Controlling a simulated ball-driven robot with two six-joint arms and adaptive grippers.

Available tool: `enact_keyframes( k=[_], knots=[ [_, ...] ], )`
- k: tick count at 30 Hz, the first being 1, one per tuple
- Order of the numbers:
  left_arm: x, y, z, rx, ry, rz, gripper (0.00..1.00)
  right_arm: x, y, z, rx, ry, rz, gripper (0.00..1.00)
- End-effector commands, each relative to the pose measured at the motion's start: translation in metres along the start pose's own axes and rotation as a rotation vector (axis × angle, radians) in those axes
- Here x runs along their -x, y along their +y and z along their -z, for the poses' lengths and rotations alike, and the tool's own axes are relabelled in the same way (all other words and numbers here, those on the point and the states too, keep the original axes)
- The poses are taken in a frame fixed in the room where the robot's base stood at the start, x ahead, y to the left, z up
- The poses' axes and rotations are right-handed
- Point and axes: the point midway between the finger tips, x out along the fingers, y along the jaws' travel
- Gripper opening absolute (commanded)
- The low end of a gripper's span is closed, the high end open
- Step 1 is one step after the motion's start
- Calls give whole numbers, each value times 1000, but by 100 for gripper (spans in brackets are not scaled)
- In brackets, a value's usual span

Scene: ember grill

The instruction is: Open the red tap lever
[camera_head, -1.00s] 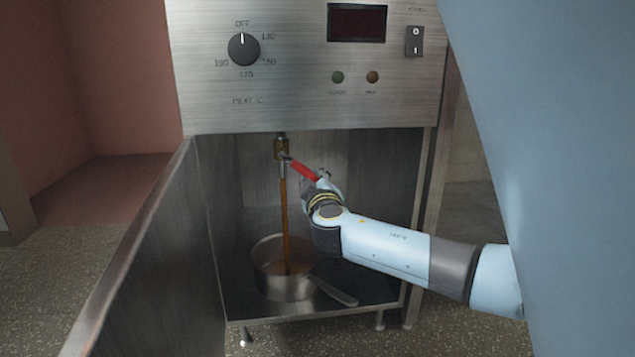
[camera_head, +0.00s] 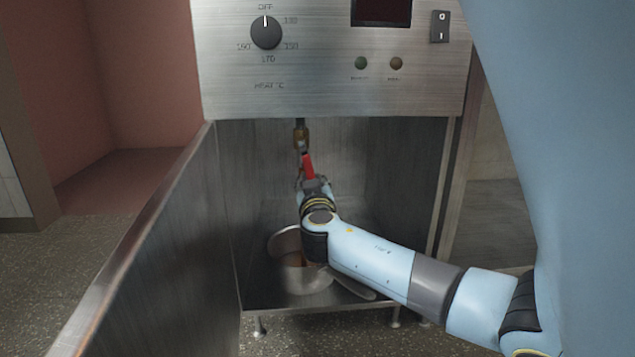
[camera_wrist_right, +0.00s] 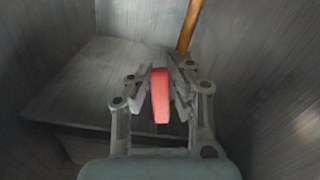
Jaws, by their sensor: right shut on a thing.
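The red tap lever (camera_head: 308,165) sticks out toward me and downward from the brass tap (camera_head: 300,138) under the fryer's control panel. It also shows in the right wrist view (camera_wrist_right: 160,96), between the fingers. My right gripper (camera_head: 312,183) is shut on the lever, one finger on each side. A brown stream (camera_wrist_right: 188,28) shows beyond the fingers in the wrist view. In the head view my gripper and wrist hide most of the stream. My left gripper is not in view.
A metal pot (camera_head: 284,243) stands on the cabinet floor below the tap, partly hidden by my right arm. The open cabinet door (camera_head: 165,240) stands to the left. The control panel (camera_head: 330,90) overhangs the opening.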

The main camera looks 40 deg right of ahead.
Motion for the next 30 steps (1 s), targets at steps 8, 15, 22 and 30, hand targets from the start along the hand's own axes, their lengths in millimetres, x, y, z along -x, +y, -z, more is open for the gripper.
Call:
enact_keyframes(
  k=[8,15,22,30],
  knots=[
    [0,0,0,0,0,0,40,1,-3,-3,-31,-5,0,0],
    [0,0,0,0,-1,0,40,1,-3,-3,-31,-6,0,0],
    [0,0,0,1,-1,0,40,1,-3,-2,-30,-4,0,37],
    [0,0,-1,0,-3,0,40,0,-3,-1,-30,-2,0,42]
  ],
)
